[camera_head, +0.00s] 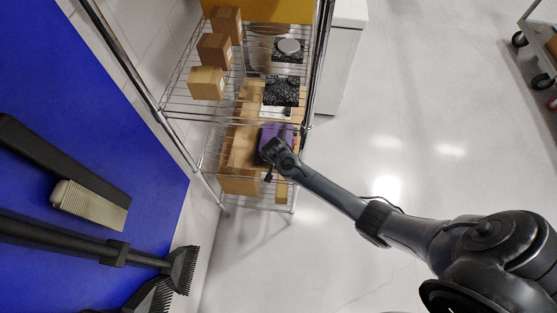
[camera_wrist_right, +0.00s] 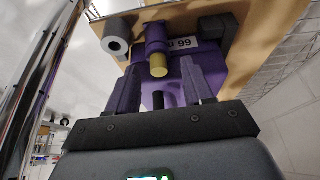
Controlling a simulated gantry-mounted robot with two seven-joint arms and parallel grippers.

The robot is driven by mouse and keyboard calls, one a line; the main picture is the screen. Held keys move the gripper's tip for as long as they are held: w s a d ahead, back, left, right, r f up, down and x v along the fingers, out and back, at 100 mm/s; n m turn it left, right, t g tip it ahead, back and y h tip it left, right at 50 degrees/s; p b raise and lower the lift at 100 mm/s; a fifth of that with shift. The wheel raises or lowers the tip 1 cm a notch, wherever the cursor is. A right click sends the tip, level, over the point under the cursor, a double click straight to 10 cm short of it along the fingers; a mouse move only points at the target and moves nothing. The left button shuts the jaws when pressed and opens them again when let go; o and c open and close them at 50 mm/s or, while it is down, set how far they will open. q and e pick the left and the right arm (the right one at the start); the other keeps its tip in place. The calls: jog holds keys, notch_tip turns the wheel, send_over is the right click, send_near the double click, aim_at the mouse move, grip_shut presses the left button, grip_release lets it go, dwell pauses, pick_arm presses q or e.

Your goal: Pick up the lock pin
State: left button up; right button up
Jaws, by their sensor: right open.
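In the right wrist view a purple fixture (camera_wrist_right: 208,68) with a white label ending in "99" is in front of my right gripper (camera_wrist_right: 160,65). A round purple post with a yellow end (camera_wrist_right: 159,66) points toward the camera between the fingertips, apart from both. It may be the lock pin; I cannot be sure. A short black cylinder (camera_wrist_right: 158,101) lies lower between the fingers. My right gripper is open and empty. In the head view the purple fixture (camera_head: 268,132) is on the lower shelf, partly hidden by my right wrist. My left gripper is out of view.
A grey hollow cylinder (camera_wrist_right: 117,36) and a dark block (camera_wrist_right: 218,34) flank the purple post on a tan board. The wire rack (camera_head: 172,110) holds cardboard boxes (camera_head: 214,50) and black speckled blocks (camera_head: 281,91). Brushes hang on a blue panel (camera_head: 70,120).

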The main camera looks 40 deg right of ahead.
jog(key=shift+d+f, duration=0.15)
jog(key=shift+f, duration=0.35)
jog(key=shift+d, duration=0.1)
grip_shut()
jog(key=shift+r, duration=0.1)
